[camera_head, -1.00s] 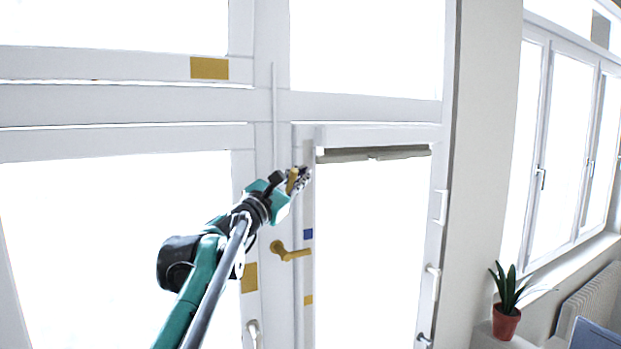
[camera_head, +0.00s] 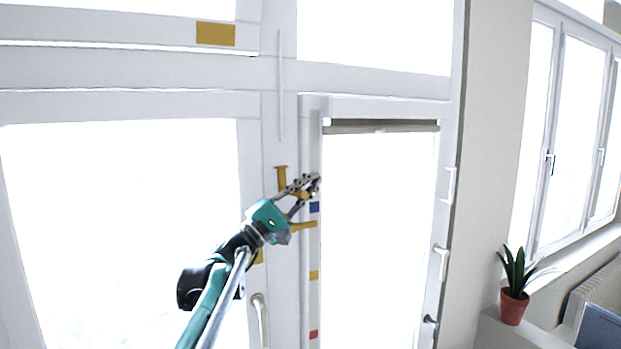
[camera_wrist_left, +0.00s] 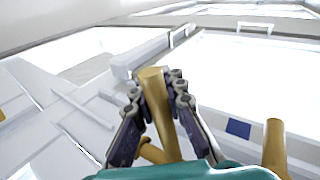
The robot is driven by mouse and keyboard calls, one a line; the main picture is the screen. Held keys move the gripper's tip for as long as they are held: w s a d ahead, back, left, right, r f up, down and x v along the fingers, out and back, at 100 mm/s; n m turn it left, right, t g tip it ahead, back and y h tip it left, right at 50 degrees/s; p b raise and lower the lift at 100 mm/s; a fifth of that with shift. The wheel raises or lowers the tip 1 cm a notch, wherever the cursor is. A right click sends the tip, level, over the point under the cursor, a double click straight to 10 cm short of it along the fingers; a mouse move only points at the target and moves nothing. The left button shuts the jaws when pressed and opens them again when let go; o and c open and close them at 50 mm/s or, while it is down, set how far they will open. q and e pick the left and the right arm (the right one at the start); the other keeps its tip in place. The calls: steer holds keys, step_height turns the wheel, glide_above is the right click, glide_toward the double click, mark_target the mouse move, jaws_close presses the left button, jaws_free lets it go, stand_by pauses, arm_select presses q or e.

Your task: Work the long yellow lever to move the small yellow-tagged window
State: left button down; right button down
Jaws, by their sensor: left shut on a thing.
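The small yellow-tagged window is the upper left pane, its yellow tag (camera_head: 215,33) on the lower rail. The tilt of this window is too fine to tell. The long yellow lever (camera_head: 282,178) is on the white post between the panes. My left gripper (camera_head: 303,187) is shut on it, partly hiding it in the head view. In the left wrist view, the lever (camera_wrist_left: 153,100) passes between the fingers of the gripper (camera_wrist_left: 158,92), and its end sticks out past them. My right gripper is not in view.
A second yellow handle (camera_head: 304,226) is just below the gripper and also shows in the left wrist view (camera_wrist_left: 275,150). A blue tag (camera_head: 314,208) is close beside the fingers. White handles (camera_head: 441,262) line the right frame. A potted plant (camera_head: 514,305) stands right.

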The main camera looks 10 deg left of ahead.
arm_select(q)
steer(key=shift+w+a+f+m+g+h, duration=0.1)
steer(key=shift+f+m+g+h, duration=0.25)
steer(key=shift+m, duration=0.45)
steer(key=shift+w+a+f+m+g+h, duration=0.1)
steer(key=shift+f+m+g+h, duration=0.25)
steer(key=shift+m, duration=0.45)
steer(key=shift+d+g, duration=0.1)
steer(key=shift+g, duration=0.2)
steer(key=c, duration=1.9)
jaws_free()
steer(key=shift+f, duration=0.1)
steer(key=shift+w, duration=0.1)
steer(key=v, duration=1.2)
steer(key=shift+f, duration=0.1)
